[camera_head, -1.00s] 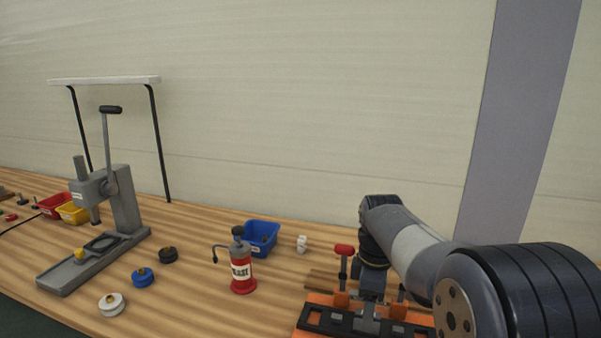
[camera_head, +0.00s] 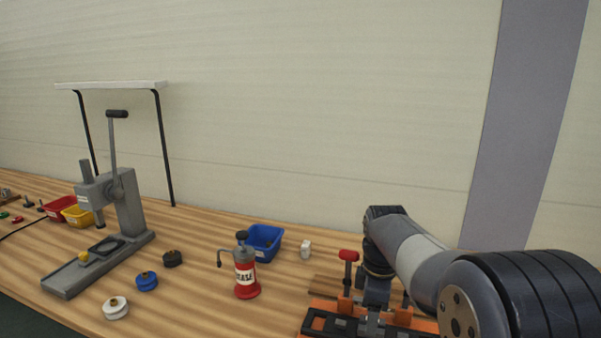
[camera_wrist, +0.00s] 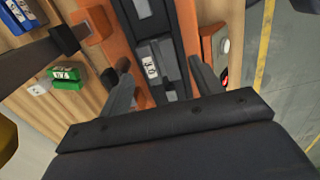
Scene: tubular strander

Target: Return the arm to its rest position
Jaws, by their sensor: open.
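My arm (camera_head: 415,255) reaches over the bench at the right of the head view, bent down toward an orange fixture (camera_head: 312,327) with a dark slotted plate. My gripper (camera_wrist: 160,78) is open in the wrist view, one finger on each side of a grey block (camera_wrist: 152,60) with a white number label. The block sits in the dark track of the fixture, and a gap shows between it and each finger. I cannot tell how high the fingertips are above the track. In the head view the gripper's tips are hard to make out.
A red-handled clamp (camera_head: 348,256) stands by the fixture. A red grease can (camera_head: 246,272), blue bin (camera_head: 264,240) and small white item (camera_head: 306,250) are left of my arm. A lever press (camera_head: 125,205) stands farther left, with several spools nearby. A wall (camera_head: 330,110) rises behind.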

